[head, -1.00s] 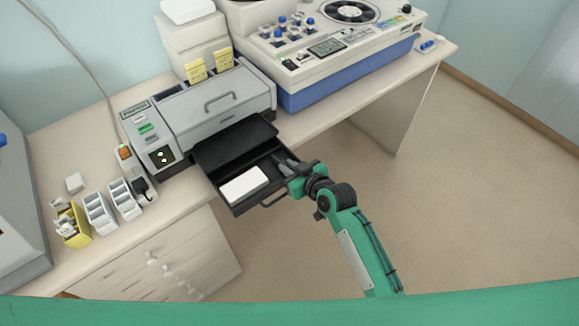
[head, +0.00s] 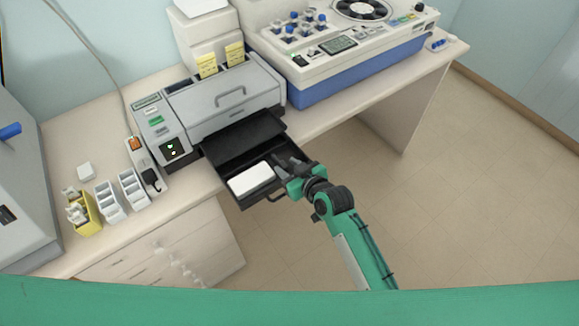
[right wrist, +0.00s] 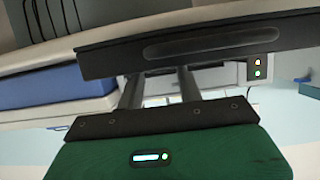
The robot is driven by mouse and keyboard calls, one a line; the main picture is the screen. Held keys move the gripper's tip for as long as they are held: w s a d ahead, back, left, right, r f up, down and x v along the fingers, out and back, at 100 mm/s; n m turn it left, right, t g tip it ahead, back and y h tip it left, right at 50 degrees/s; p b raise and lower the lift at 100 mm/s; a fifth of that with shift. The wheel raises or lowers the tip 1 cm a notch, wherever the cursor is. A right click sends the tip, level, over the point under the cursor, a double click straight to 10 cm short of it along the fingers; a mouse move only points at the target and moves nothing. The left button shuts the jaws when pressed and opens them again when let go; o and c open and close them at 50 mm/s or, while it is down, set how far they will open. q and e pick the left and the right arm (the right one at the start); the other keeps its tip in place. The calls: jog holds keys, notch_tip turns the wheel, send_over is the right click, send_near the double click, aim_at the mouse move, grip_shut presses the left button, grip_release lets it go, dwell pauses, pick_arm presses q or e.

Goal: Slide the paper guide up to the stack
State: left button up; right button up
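The white paper stack (head: 251,179) lies in the left part of a black tray (head: 238,203) pulled out from the grey printer. My right gripper (head: 286,163) reaches over the tray's right side, right of the stack, with its fingers pointing into the tray. In the right wrist view its two dark fingers (right wrist: 160,88) stand clearly apart, and their tips are hidden behind the dark tray front (right wrist: 215,42). I cannot make out the paper guide separately; it is dark on dark or covered by the fingers. My left gripper is out of view.
The grey printer (head: 225,100) stands behind the tray. A tape-deck-like machine (head: 340,50) is to its right. Small white racks (head: 110,205) and a yellow box (head: 84,218) stand on the left of the bench. The floor right of the tray is clear.

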jog(key=shift+s+d+r, duration=0.1)
jog(key=shift+s+d, duration=0.25)
jog(key=shift+s, duration=0.1)
jog(key=b+v, duration=0.3)
jog(key=v, duration=0.9)
jog(key=shift+s+r, duration=0.25)
jog(key=shift+d, duration=0.15)
